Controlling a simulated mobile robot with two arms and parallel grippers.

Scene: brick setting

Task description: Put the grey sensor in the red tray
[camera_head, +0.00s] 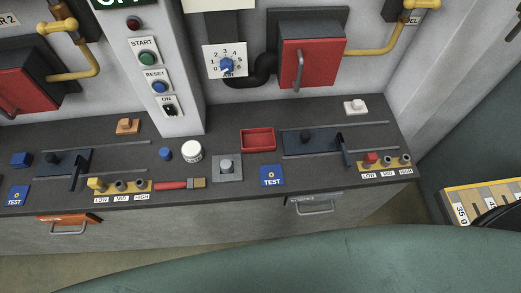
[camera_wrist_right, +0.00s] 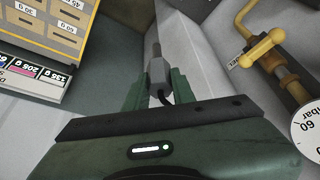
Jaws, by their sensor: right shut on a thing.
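The grey sensor (camera_wrist_right: 157,70) shows in the right wrist view, a grey body with a thin probe end and a dark cable. My right gripper (camera_wrist_right: 157,90) is shut on it, with one green finger on each side. Neither gripper can be made out in the head view, and my left gripper is in no view.
A red-handled brush (camera_head: 180,184) lies in front. A yellow drawer cabinet (camera_wrist_right: 50,22) shows in the wrist view.

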